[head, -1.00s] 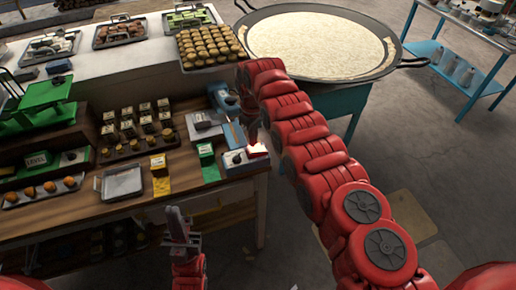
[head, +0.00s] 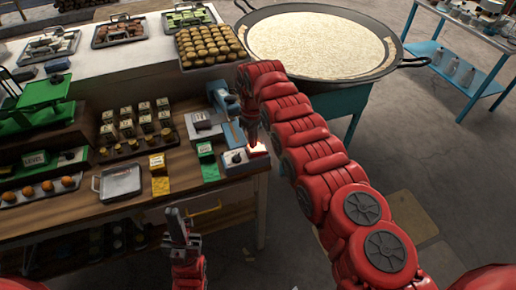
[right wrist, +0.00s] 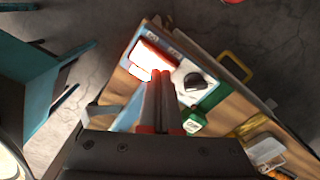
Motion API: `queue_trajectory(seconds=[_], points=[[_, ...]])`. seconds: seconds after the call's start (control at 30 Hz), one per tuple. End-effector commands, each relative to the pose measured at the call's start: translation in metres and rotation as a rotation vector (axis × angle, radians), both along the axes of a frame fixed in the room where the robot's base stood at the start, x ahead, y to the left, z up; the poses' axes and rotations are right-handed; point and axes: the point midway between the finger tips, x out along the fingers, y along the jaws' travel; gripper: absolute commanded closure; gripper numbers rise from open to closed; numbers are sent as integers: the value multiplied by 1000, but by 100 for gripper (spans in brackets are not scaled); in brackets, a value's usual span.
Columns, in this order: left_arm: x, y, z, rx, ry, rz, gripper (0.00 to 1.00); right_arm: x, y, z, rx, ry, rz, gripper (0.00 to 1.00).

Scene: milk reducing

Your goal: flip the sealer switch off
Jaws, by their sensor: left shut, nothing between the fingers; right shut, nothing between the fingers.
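The sealer (head: 234,158) is a small box with a black dial at the table's front right corner. Its switch (head: 257,150) glows red and white. In the right wrist view the lit switch (right wrist: 150,57) sits beside the dial (right wrist: 196,81). My right gripper (head: 253,143) is shut and empty, pointing down close over the switch. In the right wrist view its fingertips (right wrist: 161,74) overlap the switch's lower edge; I cannot tell whether they touch it. My left gripper (head: 176,212) is shut and empty, in front of the table's edge.
Green (head: 207,162) and yellow (head: 159,175) items and an empty metal tray (head: 119,182) stand left of the sealer. A tray of browned rounds (head: 210,47) is behind. A wide pan (head: 395,62) stands at the back right.

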Motion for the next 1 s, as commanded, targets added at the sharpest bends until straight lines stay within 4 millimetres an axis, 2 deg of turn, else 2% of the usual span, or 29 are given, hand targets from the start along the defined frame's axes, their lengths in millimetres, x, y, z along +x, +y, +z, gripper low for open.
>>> queue_trajectory(seconds=[1.0], points=[[0, 0, -14, 0, 0, 0, 100, 0, 0, -16, -1, 1, 0, 100]])
